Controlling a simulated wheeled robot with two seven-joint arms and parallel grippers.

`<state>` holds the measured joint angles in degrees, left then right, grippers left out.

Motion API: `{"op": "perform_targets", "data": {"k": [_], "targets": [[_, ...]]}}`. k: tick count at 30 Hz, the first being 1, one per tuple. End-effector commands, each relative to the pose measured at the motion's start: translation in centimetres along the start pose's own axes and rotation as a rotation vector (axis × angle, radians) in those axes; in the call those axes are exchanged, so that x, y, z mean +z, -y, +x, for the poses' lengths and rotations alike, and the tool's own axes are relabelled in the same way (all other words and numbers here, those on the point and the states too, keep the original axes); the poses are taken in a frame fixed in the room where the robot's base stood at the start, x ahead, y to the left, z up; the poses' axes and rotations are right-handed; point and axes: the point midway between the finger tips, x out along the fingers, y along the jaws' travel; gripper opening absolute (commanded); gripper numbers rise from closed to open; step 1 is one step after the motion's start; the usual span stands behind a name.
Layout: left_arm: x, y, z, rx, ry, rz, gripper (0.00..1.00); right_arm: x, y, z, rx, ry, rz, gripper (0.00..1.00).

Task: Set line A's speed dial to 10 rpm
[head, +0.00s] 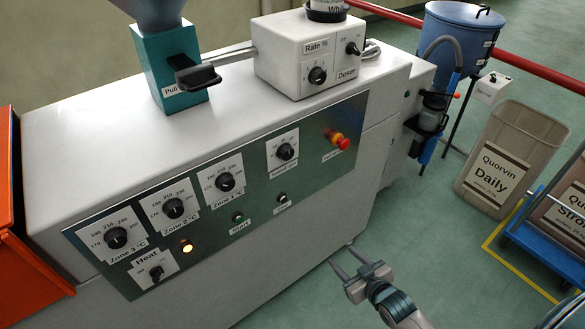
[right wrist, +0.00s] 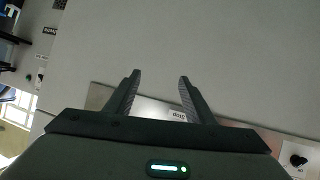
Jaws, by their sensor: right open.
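The machine's green control panel (head: 222,190) carries several black dials on white plates. The rightmost dial (head: 285,151) stands apart from the three zone dials; its small label and numbers are too small to read surely, so I cannot confirm that it is line A's speed dial or its setting. My right gripper (head: 340,256) is open and empty, in front of and below the panel, apart from it. In the right wrist view its open fingers (right wrist: 160,76) face a plain pale surface, with part of a panel and a black knob (right wrist: 298,160) at the lower right. My left gripper is not in view.
Start button (head: 238,218), lit lamp (head: 187,246) and heat switch (head: 156,273) are lower. The doser box (head: 305,55) stands on top. A Quorvin bin (head: 515,150) and blue cart (head: 545,235) stand right.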

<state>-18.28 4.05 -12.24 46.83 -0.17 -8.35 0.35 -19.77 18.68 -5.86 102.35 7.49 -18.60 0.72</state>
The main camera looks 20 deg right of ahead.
Motion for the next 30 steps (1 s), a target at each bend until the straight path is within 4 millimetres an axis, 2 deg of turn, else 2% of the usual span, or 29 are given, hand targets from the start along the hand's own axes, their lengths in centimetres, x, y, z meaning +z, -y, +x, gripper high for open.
{"op": "perform_targets", "data": {"k": [1, 3, 6, 9, 12, 15, 18, 30], "targets": [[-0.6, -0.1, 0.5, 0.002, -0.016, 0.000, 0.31, -3.5, -0.2, -0.7, -0.007, -0.067, -0.011, 0.49], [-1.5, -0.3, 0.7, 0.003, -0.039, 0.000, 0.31, -8.4, -0.2, -2.2, -0.018, -0.154, -0.025, 0.49], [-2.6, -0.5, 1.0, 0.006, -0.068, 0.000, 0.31, -14.6, 0.1, -4.9, -0.038, -0.268, -0.046, 0.49], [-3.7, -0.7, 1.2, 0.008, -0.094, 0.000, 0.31, -19.7, 0.7, -7.8, -0.060, -0.366, -0.065, 0.49], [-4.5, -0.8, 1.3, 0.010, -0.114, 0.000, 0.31, -23.3, 1.3, -10.4, -0.079, -0.440, -0.081, 0.49], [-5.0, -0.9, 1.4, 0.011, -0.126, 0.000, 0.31, -25.4, 1.8, -12.2, -0.093, -0.485, -0.091, 0.49], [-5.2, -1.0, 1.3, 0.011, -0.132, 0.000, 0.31, -26.5, 2.1, -13.1, -0.100, -0.508, -0.095, 0.49], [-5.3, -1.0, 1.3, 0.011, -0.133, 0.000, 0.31, -26.8, 2.1, -13.3, -0.101, -0.514, -0.096, 0.49]]}}
